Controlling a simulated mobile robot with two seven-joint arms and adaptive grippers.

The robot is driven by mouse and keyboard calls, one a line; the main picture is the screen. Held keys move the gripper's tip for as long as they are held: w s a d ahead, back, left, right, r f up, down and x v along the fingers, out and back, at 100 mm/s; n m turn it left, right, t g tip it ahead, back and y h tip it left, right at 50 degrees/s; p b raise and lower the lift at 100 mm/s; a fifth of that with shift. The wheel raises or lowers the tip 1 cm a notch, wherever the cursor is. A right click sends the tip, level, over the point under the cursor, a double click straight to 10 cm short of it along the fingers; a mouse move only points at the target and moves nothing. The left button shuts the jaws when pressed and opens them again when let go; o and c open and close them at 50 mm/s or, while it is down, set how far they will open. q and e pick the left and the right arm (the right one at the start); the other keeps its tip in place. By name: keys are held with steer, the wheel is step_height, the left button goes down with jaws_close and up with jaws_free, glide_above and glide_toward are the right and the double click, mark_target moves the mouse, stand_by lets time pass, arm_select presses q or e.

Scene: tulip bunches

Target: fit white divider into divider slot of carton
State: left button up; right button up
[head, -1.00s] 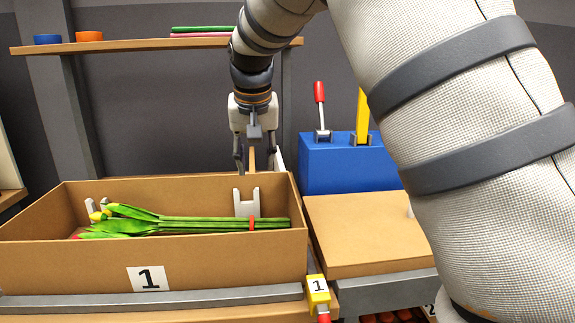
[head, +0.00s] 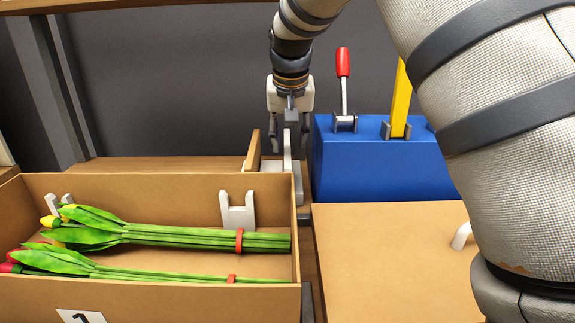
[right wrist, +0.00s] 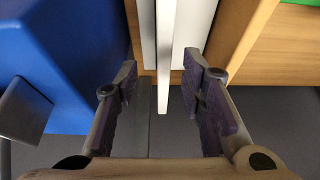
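The carton (head: 150,183) stands open at the left of the head view, with a label reading 1 on its front. A white notched holder (head: 238,216), seemingly part of the divider slot, stands inside near its back wall. Another white holder shows partly behind the flower heads at the left. The white divider (head: 287,150) stands upright behind the carton's right end; it also shows edge-on in the right wrist view (right wrist: 163,85). My right gripper (head: 290,128) points down over it, fingers open on either side with visible gaps. My left gripper is out of view.
Two tulip bunches (head: 180,236) with red bands lie in the carton. A blue box (head: 370,165) with a red-handled lever and a yellow bar stands right of my gripper. A brown lid-like panel (head: 385,255) lies right of the carton. A wooden piece (head: 252,150) stands beside the divider.

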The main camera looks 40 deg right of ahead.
mark_target(287, 149)
steer(key=x, duration=0.7)
steer(key=shift+w+f+b, duration=0.15)
steer(key=shift+w+b, duration=0.15)
steer(key=shift+w, duration=0.05)
jaws_close()
